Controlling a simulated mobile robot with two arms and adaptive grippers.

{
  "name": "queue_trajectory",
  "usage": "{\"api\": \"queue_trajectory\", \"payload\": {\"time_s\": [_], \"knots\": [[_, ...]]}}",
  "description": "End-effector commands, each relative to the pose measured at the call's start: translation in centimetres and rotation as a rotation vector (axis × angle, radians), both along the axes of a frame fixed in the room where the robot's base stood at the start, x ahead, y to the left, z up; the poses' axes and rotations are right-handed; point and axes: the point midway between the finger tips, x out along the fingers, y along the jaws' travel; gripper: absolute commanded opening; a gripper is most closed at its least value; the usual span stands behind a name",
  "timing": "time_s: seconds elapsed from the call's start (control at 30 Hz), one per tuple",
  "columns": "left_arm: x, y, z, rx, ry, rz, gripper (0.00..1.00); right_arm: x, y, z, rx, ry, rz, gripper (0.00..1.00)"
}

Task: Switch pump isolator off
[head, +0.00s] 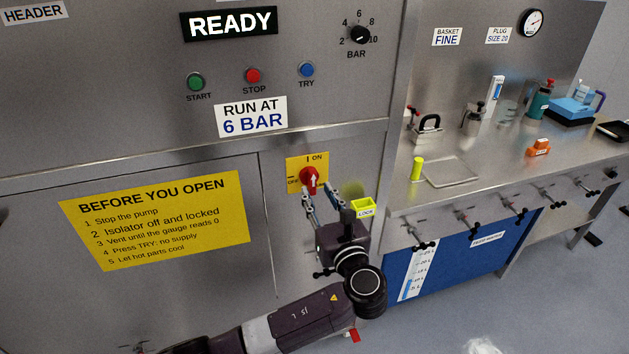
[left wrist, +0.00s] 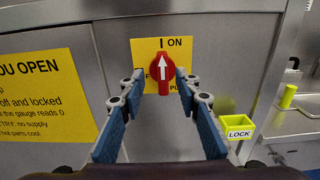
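The red pump isolator knob (head: 311,178) sits on a yellow plate (head: 294,163) on the grey cabinet front. In the left wrist view the knob (left wrist: 161,76) has its white arrow pointing straight up to ON. The OFF mark at the plate's left is partly hidden by a finger. My left gripper (head: 320,193) is in front of the knob with its fingers spread. In the left wrist view the left gripper (left wrist: 160,84) has one fingertip on each side of the knob; contact cannot be told. My right gripper is not in view.
A yellow LOCK box (head: 362,208) sticks out right of the knob. A yellow notice (head: 155,220) is on the door at left. START (head: 195,81) and STOP (head: 253,75) buttons are above. A steel bench (head: 480,165) with several items and clamps extends right.

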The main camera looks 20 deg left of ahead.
Motion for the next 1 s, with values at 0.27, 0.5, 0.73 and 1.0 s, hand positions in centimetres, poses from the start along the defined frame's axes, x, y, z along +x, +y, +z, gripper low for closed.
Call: {"api": "queue_trajectory", "payload": {"time_s": [0.27, 0.5, 0.73, 1.0], "knots": [[3.4, 2.3, 0.1, -0.001, 0.0, 0.001, 0.3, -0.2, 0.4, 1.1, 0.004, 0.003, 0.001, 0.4], [4.1, 2.7, 0.0, -0.003, 0.001, -0.001, 0.3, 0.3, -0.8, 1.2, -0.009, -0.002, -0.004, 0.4], [4.1, 2.7, -0.1, -0.004, 0.0, -0.001, 0.22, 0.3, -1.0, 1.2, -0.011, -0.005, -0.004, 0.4], [4.1, 2.7, -0.1, -0.004, 0.001, -0.002, 0.0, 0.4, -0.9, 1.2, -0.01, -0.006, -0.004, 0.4]]}}
